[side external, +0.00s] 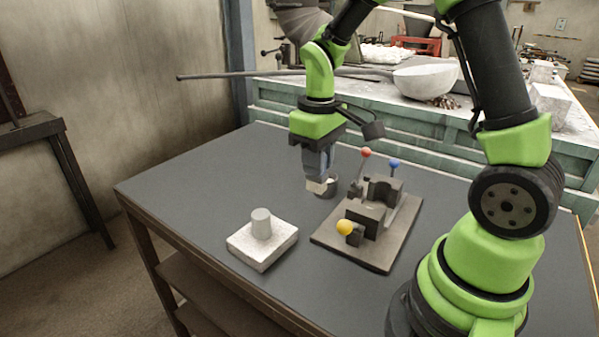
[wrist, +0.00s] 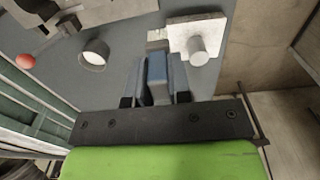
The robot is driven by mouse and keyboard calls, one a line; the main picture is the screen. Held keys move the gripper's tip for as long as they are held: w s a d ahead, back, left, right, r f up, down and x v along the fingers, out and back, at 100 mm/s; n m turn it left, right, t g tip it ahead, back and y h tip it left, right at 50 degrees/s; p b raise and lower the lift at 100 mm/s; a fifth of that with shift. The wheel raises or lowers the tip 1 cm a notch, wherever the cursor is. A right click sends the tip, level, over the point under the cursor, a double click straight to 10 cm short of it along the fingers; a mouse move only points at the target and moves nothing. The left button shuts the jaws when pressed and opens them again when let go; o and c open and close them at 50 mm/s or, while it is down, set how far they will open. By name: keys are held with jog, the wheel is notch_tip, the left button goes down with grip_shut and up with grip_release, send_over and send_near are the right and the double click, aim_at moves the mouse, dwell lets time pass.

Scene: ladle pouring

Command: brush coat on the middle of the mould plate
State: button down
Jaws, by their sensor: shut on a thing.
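My gripper (side external: 317,163) points down over the table and is shut on a brush with a blue handle (wrist: 157,68). The brush's pale bristles (wrist: 158,36) point away from the jaws. A small dark cup (side external: 331,187) with a pale inside stands close by. In the wrist view the bristles are to the right of the cup (wrist: 94,57), apart from it. A dark mould plate (side external: 335,245) carries blocks and red, blue and yellow knobs, right of the gripper. A pale square slab (side external: 262,254) with an upright grey cylinder (side external: 261,222) is front left; I cannot tell whether coat is on either.
The grey table (side external: 190,180) is clear at left and along its far edge. A green bench (side external: 400,125) behind it holds a large long-handled ladle (side external: 425,80). The ball knobs (side external: 344,227) stick up above the dark plate.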

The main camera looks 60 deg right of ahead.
jog(key=s+d+f, duration=0.1)
jog(key=s+d, duration=0.2)
jog(key=d, duration=0.4)
jog(key=s+d+f, duration=0.1)
jog(key=s+d, duration=0.3)
jog(key=d, duration=0.4)
jog(key=shift+w+a+f, duration=0.1)
jog(key=shift+f, duration=2.25)
jog(key=shift+w+a+f, duration=0.1)
jog(key=shift+f, duration=2.2)
jog(key=shift+f, duration=0.6)
jog(key=shift+a, duration=0.15)
jog(key=shift+a, duration=0.5)
jog(key=shift+d+f, duration=0.1)
jog(key=shift+d, duration=1.2)
